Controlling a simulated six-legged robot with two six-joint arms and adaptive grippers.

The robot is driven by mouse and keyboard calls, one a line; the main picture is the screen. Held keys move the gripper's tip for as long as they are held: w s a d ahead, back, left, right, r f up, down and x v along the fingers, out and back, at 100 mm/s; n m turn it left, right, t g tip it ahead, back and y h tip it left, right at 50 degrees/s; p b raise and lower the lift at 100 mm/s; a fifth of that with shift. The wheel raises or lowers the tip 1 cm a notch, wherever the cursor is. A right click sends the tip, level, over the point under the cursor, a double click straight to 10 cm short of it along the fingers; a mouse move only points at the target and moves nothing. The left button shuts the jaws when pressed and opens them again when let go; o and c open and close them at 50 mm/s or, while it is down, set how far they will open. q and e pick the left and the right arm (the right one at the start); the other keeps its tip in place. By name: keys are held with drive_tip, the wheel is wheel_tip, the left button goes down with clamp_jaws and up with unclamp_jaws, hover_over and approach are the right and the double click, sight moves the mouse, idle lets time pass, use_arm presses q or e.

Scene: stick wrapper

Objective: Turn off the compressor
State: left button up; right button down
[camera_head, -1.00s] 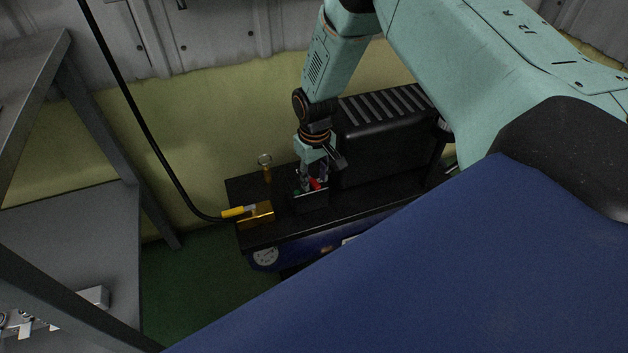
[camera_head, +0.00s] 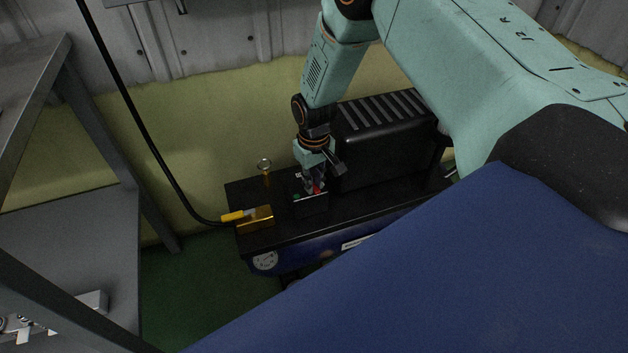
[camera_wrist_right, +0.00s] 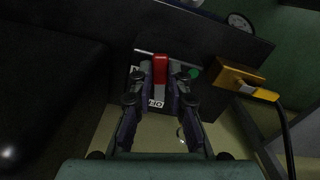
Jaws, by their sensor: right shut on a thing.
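The compressor has a black top plate (camera_head: 245,236), a ribbed black motor housing (camera_head: 385,150) and a blue tank (camera_head: 300,256) below. A small black switch box (camera_head: 311,205) stands on the plate, with a red switch lever (camera_wrist_right: 160,68) and a green part (camera_wrist_right: 194,73). My right gripper (camera_head: 315,187) reaches down onto this box. In the right wrist view its fingers (camera_wrist_right: 160,80) are closed around the red lever. White lettering (camera_wrist_right: 155,103) shows between the fingers, too small to read surely. In the head view the fingers partly hide the lever. My left gripper is not seen.
A brass block (camera_head: 256,218) with a yellow plug and black hose (camera_head: 160,160) sits left of the box. A brass ring fitting (camera_head: 265,168) stands behind it. A grey metal shelf (camera_head: 80,240) is at the left. The green floor between is clear.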

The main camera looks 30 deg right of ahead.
drive_tip(key=shift+a+r+m+p, duration=0.15)
drive_tip(key=shift+a+m+p, duration=0.15)
drive_tip(key=shift+m+p, duration=0.5)
drive_tip(key=shift+a+m+p, duration=0.25)
drive_tip(key=shift+m+p, duration=0.45)
drive_tip(key=c, duration=1.3)
unclamp_jaws()
wheel_tip(320, 180, up, 12)
drive_tip(key=shift+f, duration=0.15)
